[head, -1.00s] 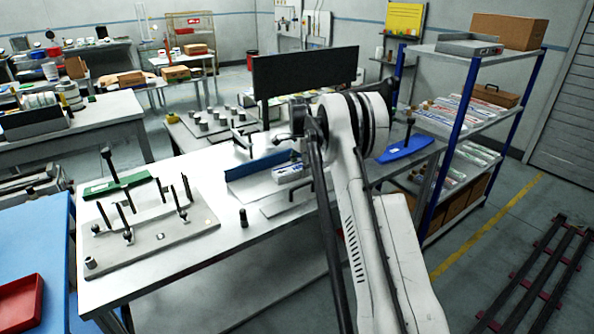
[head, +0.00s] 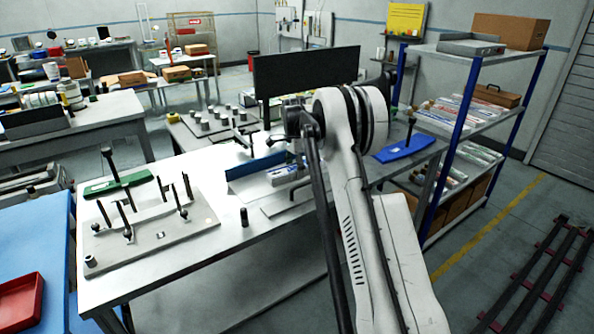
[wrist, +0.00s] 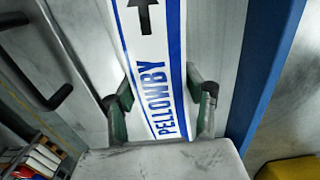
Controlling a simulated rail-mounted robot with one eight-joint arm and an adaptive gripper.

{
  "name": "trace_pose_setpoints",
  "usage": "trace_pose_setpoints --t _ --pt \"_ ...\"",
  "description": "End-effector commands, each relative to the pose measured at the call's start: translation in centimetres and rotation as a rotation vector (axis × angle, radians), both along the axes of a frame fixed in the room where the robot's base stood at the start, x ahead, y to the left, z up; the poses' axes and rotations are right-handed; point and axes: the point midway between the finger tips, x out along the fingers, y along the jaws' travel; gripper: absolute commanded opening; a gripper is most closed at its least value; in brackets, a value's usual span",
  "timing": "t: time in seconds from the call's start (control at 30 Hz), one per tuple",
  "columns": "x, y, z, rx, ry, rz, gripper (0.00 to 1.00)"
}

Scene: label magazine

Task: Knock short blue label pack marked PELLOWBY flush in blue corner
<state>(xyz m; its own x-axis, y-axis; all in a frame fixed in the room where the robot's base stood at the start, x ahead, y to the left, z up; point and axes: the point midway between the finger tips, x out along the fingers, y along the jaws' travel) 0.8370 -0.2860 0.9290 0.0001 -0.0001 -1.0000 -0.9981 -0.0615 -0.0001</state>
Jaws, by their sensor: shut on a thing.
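The label pack (wrist: 150,75) is white with blue stripes, a black arrow and the blue word PELLOWBY. In the wrist view it lies between the two green-padded fingers of my gripper (wrist: 162,100), which is shut on it. The blue corner's upright wall (wrist: 268,70) runs along the right, with a strip of grey plate between it and the pack. In the head view the pack (head: 285,176) lies in front of the blue wall (head: 256,164), partly under my gripper (head: 296,160). The pack's far end is out of the wrist view.
A black bar handle (wrist: 45,85) stands left of the pack in the wrist view. A fixture plate with upright pins (head: 150,235) and a green tool (head: 118,183) are on the bench's left. A dark cylinder (head: 244,217) stands near the front edge. A blue piece (head: 403,148) lies right.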

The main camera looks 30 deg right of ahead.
Motion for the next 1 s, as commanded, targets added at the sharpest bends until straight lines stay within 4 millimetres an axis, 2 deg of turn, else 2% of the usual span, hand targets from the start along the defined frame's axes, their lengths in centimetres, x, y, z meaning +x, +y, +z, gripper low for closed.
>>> trace_pose_setpoints --t 0.47,0.5,0.6,0.63,0.87,1.0 --pt "-0.01 -0.04 0.02 0.0 0.0 0.0 0.04" --pt "-0.01 -0.04 0.02 0.0 0.0 0.0 0.52" --pt "-0.01 -0.04 0.02 0.0 0.0 0.0 0.65" --pt "-0.01 -0.04 0.02 0.0 0.0 0.0 0.69" --pt "-0.01 -0.04 0.0 0.0 0.0 0.0 0.69" --pt "-0.01 -0.04 0.63 0.0 0.0 0.0 0.69"
